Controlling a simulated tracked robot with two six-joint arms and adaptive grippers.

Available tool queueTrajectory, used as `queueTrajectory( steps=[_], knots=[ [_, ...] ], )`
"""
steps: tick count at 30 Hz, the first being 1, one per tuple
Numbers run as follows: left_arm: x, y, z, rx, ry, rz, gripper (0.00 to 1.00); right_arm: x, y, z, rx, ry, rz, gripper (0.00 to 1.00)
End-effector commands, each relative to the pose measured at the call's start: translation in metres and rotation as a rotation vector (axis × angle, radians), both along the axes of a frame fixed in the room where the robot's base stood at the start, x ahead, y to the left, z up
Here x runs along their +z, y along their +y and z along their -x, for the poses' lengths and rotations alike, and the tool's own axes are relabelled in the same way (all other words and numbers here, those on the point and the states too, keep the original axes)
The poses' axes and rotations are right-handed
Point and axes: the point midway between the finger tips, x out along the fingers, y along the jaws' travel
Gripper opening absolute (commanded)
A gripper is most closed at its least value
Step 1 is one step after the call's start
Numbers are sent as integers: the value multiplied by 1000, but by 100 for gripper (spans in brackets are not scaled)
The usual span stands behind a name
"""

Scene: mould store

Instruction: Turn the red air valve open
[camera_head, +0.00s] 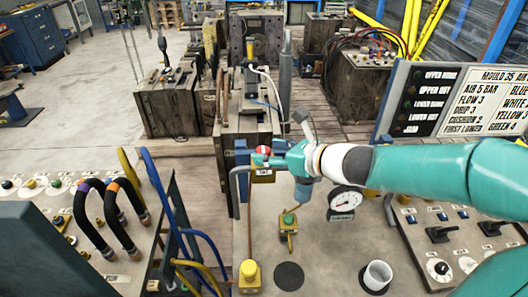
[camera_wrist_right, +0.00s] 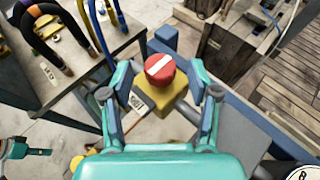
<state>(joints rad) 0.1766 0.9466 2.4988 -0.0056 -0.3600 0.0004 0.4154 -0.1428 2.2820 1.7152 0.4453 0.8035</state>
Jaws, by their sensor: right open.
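The red air valve (camera_head: 263,150) is a round red knob with a white bar across its top, on a yellow body. It shows clearly in the right wrist view (camera_wrist_right: 161,70). The yellow body has a white label on its front and stands at the far left corner of the middle bench. My right gripper (camera_head: 273,154) reaches in from the right at the valve. In the wrist view my right gripper (camera_wrist_right: 160,92) is open, one finger on each side of the knob, with gaps between.
Hoses (camera_head: 110,215) arch over the left bench. A switch panel (camera_head: 450,235) is at right.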

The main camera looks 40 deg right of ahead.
Motion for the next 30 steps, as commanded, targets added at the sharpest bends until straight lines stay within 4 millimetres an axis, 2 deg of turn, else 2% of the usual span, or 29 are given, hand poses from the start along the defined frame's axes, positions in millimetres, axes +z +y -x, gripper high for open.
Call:
queueTrajectory(
  steps=[6,17,28,29,30],
  knots=[
    [-5,0,0,0,0,0,0,-9,5,-22,1,-1,-1,61],
    [-5,0,0,0,0,0,0,-10,6,-26,0,-1,1,61],
    [-5,0,0,0,0,0,0,-10,7,-26,1,-1,0,1],
    [-5,1,0,2,0,0,0,-10,0,-26,-1,-1,-1,0],
    [-5,0,0,0,0,0,0,-10,3,-26,1,0,1,0]
  ],
)
